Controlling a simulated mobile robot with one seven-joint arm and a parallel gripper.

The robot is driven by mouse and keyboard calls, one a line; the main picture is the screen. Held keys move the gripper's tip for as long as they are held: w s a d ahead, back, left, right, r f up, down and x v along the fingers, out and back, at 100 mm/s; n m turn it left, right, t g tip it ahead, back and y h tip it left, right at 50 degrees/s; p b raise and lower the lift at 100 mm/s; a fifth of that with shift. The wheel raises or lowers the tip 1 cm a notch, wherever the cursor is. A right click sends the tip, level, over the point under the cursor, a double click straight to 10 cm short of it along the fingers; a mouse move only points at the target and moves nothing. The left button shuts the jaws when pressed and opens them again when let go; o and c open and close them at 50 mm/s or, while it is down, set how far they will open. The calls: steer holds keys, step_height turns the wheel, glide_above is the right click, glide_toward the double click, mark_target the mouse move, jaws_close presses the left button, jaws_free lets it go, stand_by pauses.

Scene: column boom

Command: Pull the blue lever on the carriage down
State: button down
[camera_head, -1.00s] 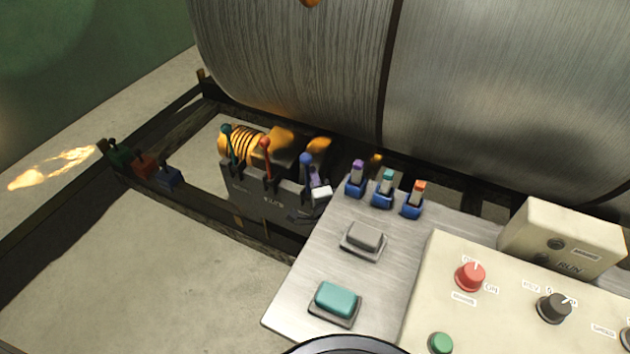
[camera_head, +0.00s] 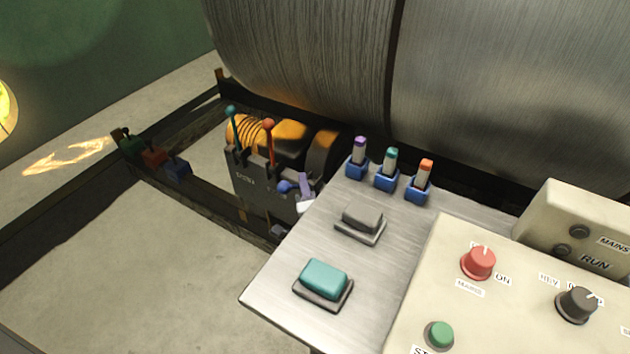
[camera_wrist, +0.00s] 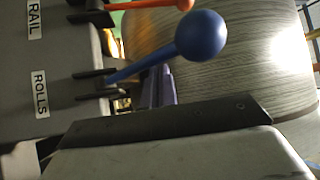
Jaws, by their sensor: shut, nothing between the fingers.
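The carriage (camera_head: 245,186) is a dark box beyond the metal console plate, in front of the big roll. Its blue lever, with a round blue knob (camera_head: 285,186), is swung down and sticks out from the carriage's front. In the wrist view the blue knob (camera_wrist: 201,35) is large and close, its rod running to a slot by the ROLLS label. My gripper (camera_head: 304,180) is shut and empty, its purple fingers just right of the knob. The fingers (camera_wrist: 165,82) also show in the wrist view, partly behind the knob; I cannot tell whether they touch it.
A teal lever (camera_head: 231,112) and a red-orange lever (camera_head: 268,126) stand upright on the carriage. The console plate (camera_head: 285,255) carries blue-based toggles and push buttons close on the right. A dark rail frame runs left; floor lies open in front.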

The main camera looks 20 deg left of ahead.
steer(key=shift+s+a+f+b, duration=0.2)
steer(key=shift+s+f+b, duration=0.4)
steer(key=shift+f, duration=0.2)
